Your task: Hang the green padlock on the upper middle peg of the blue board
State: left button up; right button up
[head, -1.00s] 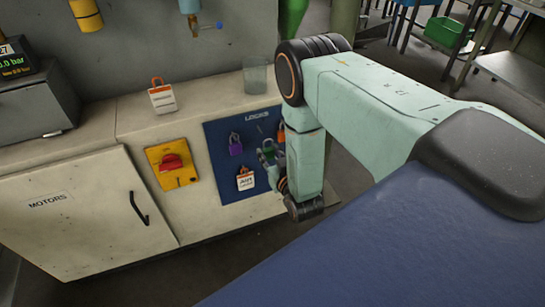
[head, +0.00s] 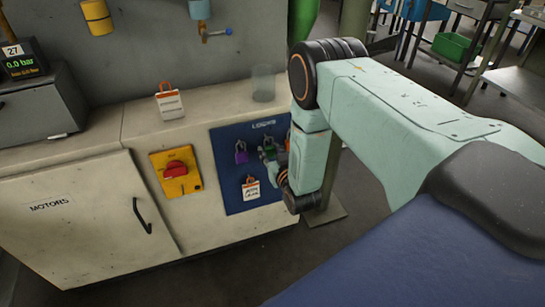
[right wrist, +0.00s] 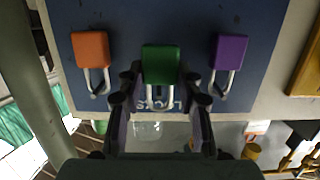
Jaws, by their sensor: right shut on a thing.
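The blue board (head: 232,200) is on the front of the pale cabinet. My right gripper (right wrist: 160,88) is shut on the green padlock (right wrist: 161,62), holding it in front of the board between the orange and purple padlocks. In the right wrist view the board appears upside down and the green padlock's shackle points down the picture, towards the LOCKS lettering. The upper middle peg is not clearly visible, so I cannot tell whether the shackle is around it. In the head view my right gripper (head: 270,154) partly hides this area. My left gripper is not in view.
A purple padlock (head: 241,154) and an orange padlock (right wrist: 91,50) hang either side. A white tag with a red hasp (head: 251,189) hangs lower on the board. A yellow panel with a red switch (head: 175,171) is to its left. A clear cup (head: 263,84) stands above on the cabinet top.

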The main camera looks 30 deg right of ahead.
jog(key=shift+f+b+x, duration=0.25)
jog(key=shift+b+x, duration=0.45)
jog(key=shift+x, duration=0.35)
jog(key=o, duration=1.3)
jog(key=shift+c, duration=0.2)
jog(key=shift+s, duration=0.15)
jog(key=v, duration=1.2)
